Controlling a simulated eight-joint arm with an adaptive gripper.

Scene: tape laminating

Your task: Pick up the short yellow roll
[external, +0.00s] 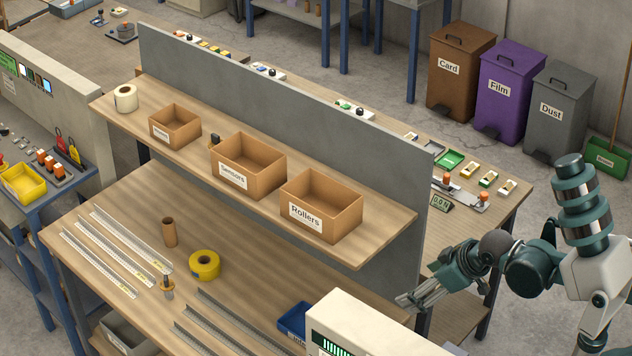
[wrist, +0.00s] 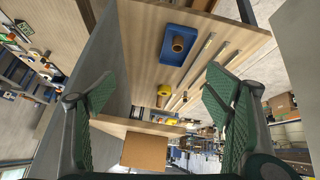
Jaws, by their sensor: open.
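The short yellow roll (external: 204,265) lies flat on the wooden lower worktop, below the shelf. In the wrist view a small yellow roll (wrist: 163,89) shows between my fingers, far beyond them. My gripper (external: 406,301) is at the right, past the right end of the shelf and well apart from the roll. In the wrist view my gripper (wrist: 160,82) has its two green-padded fingers spread wide with nothing between them.
A brown tube (external: 169,232) stands behind the roll. Metal rails (external: 115,260) lie left. A blue tray (external: 293,318) is partly hidden by a white machine (external: 365,330). The shelf (external: 375,232) with cardboard boxes overhangs the worktop, against a grey panel (external: 300,120).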

